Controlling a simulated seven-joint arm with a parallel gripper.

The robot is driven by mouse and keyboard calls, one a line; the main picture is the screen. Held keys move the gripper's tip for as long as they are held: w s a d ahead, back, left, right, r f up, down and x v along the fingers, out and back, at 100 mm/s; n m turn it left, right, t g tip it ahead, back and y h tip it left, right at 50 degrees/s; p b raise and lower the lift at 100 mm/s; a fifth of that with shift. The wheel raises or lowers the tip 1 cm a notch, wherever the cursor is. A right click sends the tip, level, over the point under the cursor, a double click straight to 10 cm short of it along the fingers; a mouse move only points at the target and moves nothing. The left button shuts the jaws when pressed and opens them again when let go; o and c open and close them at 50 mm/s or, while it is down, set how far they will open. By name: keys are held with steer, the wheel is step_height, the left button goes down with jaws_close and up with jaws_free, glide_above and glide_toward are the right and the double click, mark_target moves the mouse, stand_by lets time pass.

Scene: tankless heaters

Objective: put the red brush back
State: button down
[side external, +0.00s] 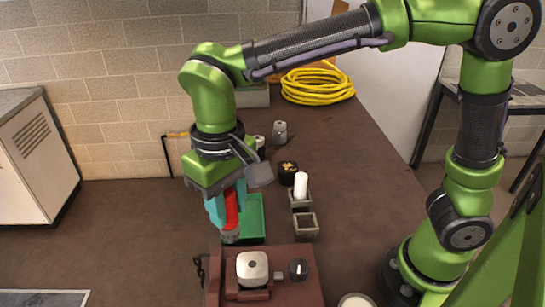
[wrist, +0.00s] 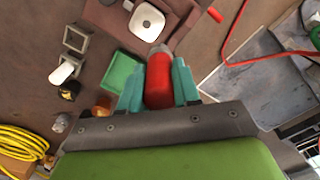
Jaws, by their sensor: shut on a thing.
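The red brush (side external: 232,212) hangs roughly upright from my gripper (side external: 227,208), its pale grey end down near the green tray's left edge. In the wrist view the red brush (wrist: 158,82) sits between the two teal fingers of my gripper (wrist: 159,78), which are shut on it. Whether its lower end touches anything is unclear. A small empty grey square holder (side external: 305,226) stands right of the tray; it also shows in the wrist view (wrist: 76,38). A second grey holder (side external: 301,204) behind it carries a white cylinder (side external: 301,185).
The green tray (side external: 255,222) lies beside my gripper. A brown unit (side external: 280,291) with a white square part (side external: 252,268) and black knob (side external: 298,268) stands in front. A black pot (side external: 287,174), grey canister (side external: 280,132) and coiled yellow hose (side external: 318,84) are farther back. The table's right side is clear.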

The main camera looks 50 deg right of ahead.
steer(key=shift+w+d, duration=0.2)
steer(key=shift+d, duration=0.05)
steer(key=d+f+m, duration=0.1)
steer(key=d+f, duration=0.1)
steer(key=d, duration=0.7)
steer(key=d+f+m, duration=0.1)
steer(key=d+f, duration=0.1)
steer(key=d, duration=0.7)
steer(key=d+f, duration=0.1)
steer(key=f, duration=0.3)
steer(key=s+f+n, duration=0.1)
steer(key=f, duration=0.3)
steer(key=s+d+f+n, duration=0.1)
steer(key=f, duration=0.3)
steer(key=shift+d+f, duration=0.35)
steer(key=c, duration=1.2)
jaws_free()
steer(key=shift+f, duration=0.15)
steer(key=o, duration=0.4)
